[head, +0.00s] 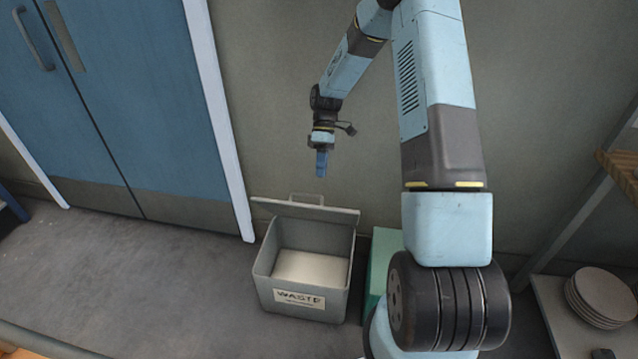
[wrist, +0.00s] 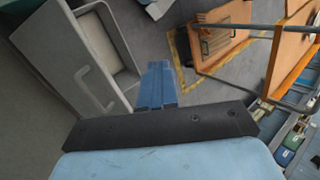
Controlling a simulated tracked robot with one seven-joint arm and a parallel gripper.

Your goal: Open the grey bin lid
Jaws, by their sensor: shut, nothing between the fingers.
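The grey waste bin (head: 305,300) stands on the floor against the wall, with a "WASTE" label on its front. Its lid (head: 310,212) is raised and tilted back at the rear edge, so the pale inside shows. A handle loop (head: 306,198) sticks up from the lid. My gripper (head: 321,170) is shut and empty, pointing down above the bin's back right, apart from the lid. In the wrist view my shut gripper (wrist: 157,75) is beside the lid (wrist: 75,60), whose handle (wrist: 95,90) faces the camera.
A teal box (head: 382,260) stands right of the bin, partly hidden by my arm. A blue double door (head: 110,90) is at the left. A shelf with stacked plates (head: 600,297) is at the right. The floor left of the bin is clear.

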